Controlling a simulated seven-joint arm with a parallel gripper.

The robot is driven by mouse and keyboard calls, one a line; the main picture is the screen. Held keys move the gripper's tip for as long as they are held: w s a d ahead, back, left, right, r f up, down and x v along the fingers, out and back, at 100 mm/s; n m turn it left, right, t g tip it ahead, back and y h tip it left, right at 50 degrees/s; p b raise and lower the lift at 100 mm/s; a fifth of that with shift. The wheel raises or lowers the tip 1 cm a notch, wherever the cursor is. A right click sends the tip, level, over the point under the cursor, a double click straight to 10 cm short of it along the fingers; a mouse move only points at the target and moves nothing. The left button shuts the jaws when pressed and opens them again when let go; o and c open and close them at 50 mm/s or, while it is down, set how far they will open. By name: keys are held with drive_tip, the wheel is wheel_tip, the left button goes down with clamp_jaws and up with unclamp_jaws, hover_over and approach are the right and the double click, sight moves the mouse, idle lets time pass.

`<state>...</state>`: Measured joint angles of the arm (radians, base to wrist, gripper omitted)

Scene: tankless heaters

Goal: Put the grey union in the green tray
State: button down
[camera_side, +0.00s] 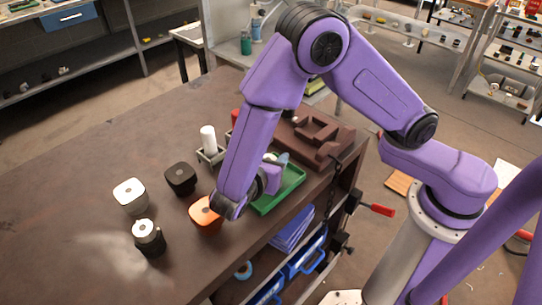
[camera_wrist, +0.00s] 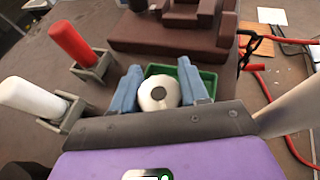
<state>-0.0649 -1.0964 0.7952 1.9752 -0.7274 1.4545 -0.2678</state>
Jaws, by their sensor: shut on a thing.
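The green tray (camera_wrist: 205,78) is behind and below the fingers in the wrist view. In the side view, the green tray (camera_side: 291,192) lies near the table's right edge, and my gripper (camera_side: 279,159) is over its far left part, largely hidden by my purple wrist. The union's height above the tray floor is hard to tell.
A brown block fixture (camera_side: 318,135) stands behind the tray. A white cylinder (camera_side: 208,139) and a red cylinder (camera_wrist: 73,44) stand in grey holders to the left. Orange (camera_side: 205,215), black (camera_side: 181,179) and white (camera_side: 131,195) pieces sit on the table, with a black-and-white one (camera_side: 148,237).

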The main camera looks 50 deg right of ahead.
drive_tip(key=shift+f, duration=0.25)
drive_tip(key=shift+c, duration=2.4)
unclamp_jaws()
drive_tip(key=v, duration=1.7)
drive_tip(key=s+d+r+m+g+y, duration=0.2)
drive_tip(key=d+m+g+y, duration=0.3)
drive_tip(key=d, duration=0.9)
drive_tip(key=s+d+m+y, duration=0.4)
drive_tip(key=s+d+y, duration=0.4)
drive_tip(key=s+d, duration=0.2)
drive_tip(key=shift+d+r+m, duration=0.2)
drive_tip(key=shift+d+m, duration=0.2)
drive_tip(key=shift+d, duration=0.2)
